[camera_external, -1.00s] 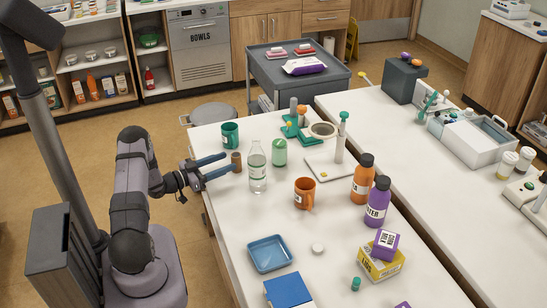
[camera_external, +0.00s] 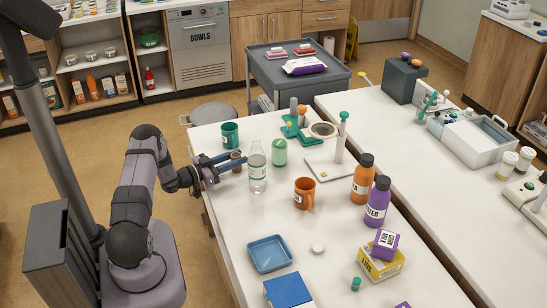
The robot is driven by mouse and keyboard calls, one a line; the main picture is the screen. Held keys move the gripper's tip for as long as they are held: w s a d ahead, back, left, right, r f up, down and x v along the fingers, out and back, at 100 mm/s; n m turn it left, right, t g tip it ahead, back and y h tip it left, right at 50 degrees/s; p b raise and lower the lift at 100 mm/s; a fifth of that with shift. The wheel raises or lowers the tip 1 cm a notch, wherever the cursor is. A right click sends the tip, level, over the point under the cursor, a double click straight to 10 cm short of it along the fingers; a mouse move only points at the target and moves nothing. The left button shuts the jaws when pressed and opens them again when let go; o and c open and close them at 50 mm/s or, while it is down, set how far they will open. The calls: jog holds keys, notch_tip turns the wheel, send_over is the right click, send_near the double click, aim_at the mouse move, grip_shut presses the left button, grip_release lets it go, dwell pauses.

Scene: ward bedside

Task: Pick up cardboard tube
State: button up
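The cardboard tube (camera_external: 236,156) is a short brown cylinder standing near the left edge of the white table, left of the clear bottle. My gripper (camera_external: 236,158) reaches in from the left, low over the table edge. Its two blue fingers lie on either side of the tube, one behind and one in front, and look open. The front finger hides part of the tube. I cannot tell whether either finger touches it.
A clear bottle (camera_external: 257,168) stands just right of the fingertips. A dark green mug (camera_external: 230,135) is close behind the tube, and a light green can (camera_external: 280,152) is farther right. An orange mug (camera_external: 304,194) stands nearer the front. The table front-left of the bottle is clear.

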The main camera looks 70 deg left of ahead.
aim_at(236, 155)
jog(key=shift+r, duration=0.15)
jog(key=shift+r+b, duration=0.85)
jog(key=shift+r, duration=4)
